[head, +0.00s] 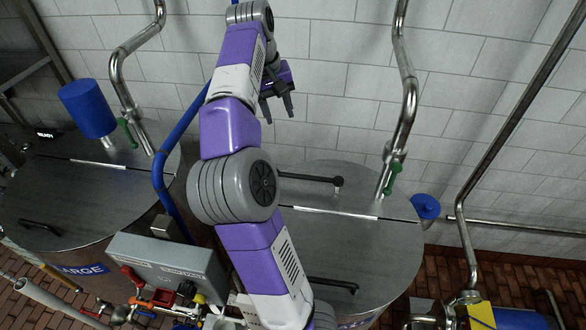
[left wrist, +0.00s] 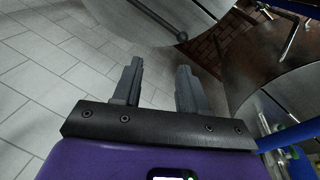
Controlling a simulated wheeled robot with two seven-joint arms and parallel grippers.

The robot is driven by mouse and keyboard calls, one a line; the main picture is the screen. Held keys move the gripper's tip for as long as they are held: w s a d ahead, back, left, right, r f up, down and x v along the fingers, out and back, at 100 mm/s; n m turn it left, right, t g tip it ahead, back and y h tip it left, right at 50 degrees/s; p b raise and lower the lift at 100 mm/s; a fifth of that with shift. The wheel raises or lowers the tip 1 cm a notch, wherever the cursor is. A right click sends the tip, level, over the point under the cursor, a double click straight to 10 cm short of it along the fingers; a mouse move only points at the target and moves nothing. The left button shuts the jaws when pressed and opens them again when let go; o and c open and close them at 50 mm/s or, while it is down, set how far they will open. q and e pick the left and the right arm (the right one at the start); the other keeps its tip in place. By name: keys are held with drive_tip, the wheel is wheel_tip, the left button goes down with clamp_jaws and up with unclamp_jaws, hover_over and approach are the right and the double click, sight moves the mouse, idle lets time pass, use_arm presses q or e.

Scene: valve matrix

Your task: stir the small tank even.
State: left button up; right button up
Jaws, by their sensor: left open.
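A round steel tank (head: 375,250) with a flat closed lid stands right of centre in the head view. Its lid has a black upper handle (head: 310,179) and a black lower handle (head: 330,285). Only the top of its blue label (head: 356,322) shows and I cannot read it. The other tank (head: 95,200), at left, carries a blue LARGE label (head: 82,269). My left gripper (head: 278,111) is open and empty, high above the back of the lids near the tiled wall. Its two fingers also show apart in the left wrist view (left wrist: 160,78). My right gripper is out of view.
A grey control box (head: 165,262) and a blue bent pipe (head: 163,175) stand between the tanks. Steel pipes with green-handled valves (head: 393,178) rise behind each lid. A blue cylinder (head: 88,108) stands over the large tank. Brick floor (head: 520,280) is open at right.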

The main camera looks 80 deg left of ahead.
use_arm(q)
wheel_tip(320, 180, down, 7)
drive_tip(key=s+a+n+t+h, duration=0.1)
drive_tip(key=a+n+h, duration=0.15)
drive_tip(key=n, duration=0.55)
drive_tip(key=n+h, duration=0.2)
drive_tip(key=n, duration=0.4)
approach(306, 177)
drive_tip(key=s+a, duration=0.1)
drive_tip(key=s, duration=0.2)
drive_tip(key=shift+a+b+x, duration=0.15)
drive_tip(key=shift+b+x, duration=0.05)
drive_tip(key=shift+x, duration=1.7)
drive_tip(key=shift+a+b+x, duration=0.15)
drive_tip(key=shift+x, duration=1.8)
drive_tip(key=shift+w, duration=0.1)
clamp_jaws()
